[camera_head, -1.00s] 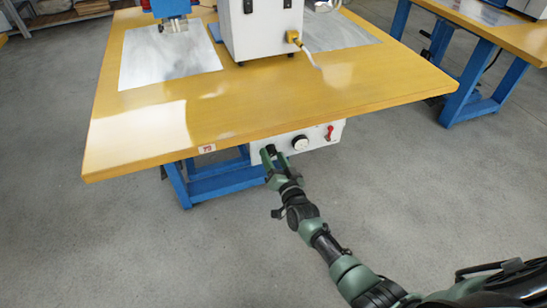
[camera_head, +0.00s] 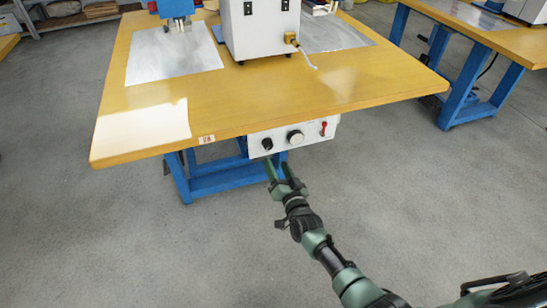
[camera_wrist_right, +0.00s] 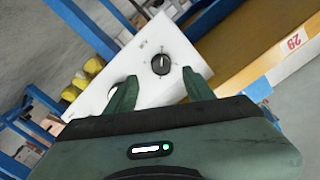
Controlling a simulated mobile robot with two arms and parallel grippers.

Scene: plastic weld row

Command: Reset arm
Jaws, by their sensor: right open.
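My right gripper (camera_head: 279,168) is just below and in front of a white control box (camera_head: 310,136) under the table's front edge. Its two green fingers are spread, with nothing between them. The box carries a black knob (camera_head: 267,144), a pale dial (camera_head: 296,137) and a red lever (camera_head: 323,129). In the right wrist view the open fingertips (camera_wrist_right: 158,80) point at the panel, and the black knob (camera_wrist_right: 160,64) shows between and beyond them, apart from both. My left gripper is not in view.
The wooden table (camera_head: 225,105) stands on a blue frame (camera_head: 225,180) and carries a white machine housing (camera_head: 258,28). A second table (camera_head: 500,40) is at the upper right. The grey floor (camera_head: 120,240) in front is clear.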

